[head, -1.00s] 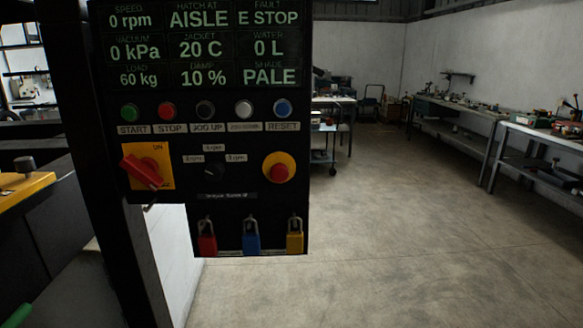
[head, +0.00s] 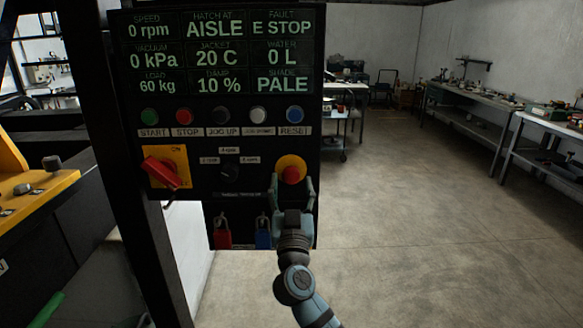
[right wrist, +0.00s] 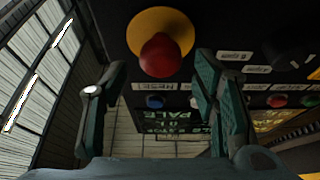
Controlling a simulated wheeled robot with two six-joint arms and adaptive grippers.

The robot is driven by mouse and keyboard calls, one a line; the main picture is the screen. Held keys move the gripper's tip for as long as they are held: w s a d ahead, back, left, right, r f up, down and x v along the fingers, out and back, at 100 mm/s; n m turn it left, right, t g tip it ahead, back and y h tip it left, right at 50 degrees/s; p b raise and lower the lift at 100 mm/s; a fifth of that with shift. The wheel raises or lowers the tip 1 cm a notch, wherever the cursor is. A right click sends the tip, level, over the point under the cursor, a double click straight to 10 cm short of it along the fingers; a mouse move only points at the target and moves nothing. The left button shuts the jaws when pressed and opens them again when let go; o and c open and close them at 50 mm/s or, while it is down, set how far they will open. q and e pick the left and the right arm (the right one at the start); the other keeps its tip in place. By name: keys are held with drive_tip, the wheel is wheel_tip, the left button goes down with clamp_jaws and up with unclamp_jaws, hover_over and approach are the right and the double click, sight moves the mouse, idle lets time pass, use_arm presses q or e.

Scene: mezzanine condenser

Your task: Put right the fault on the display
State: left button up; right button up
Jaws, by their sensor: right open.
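The display (head: 220,55) on the black control panel reads FAULT E STOP, with speed 0 rpm and vacuum 0 kPa. The red emergency stop button (head: 291,175) on its yellow disc is on the right of the panel. It also shows in the right wrist view (right wrist: 161,55), upside down. My right gripper (head: 293,185) is open and empty, its fingertips just below and around the stop button in the head view; I cannot tell whether they touch it. The blue RESET button (head: 295,114) is above the stop button. My left gripper is not in view.
A red rotary switch (head: 161,173) on a yellow plate is at the panel's left. Red (head: 222,232) and blue (head: 263,233) padlocks hang below; my arm hides the yellow one's place. Workbenches (head: 470,98) line the right wall. The floor between is clear.

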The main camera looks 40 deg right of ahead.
sight(291, 178)
drive_tip(key=x, duration=0.4)
drive_tip(key=shift+d+p, duration=0.1)
drive_tip(key=shift+p, duration=0.2)
drive_tip(key=shift+c, duration=0.4)
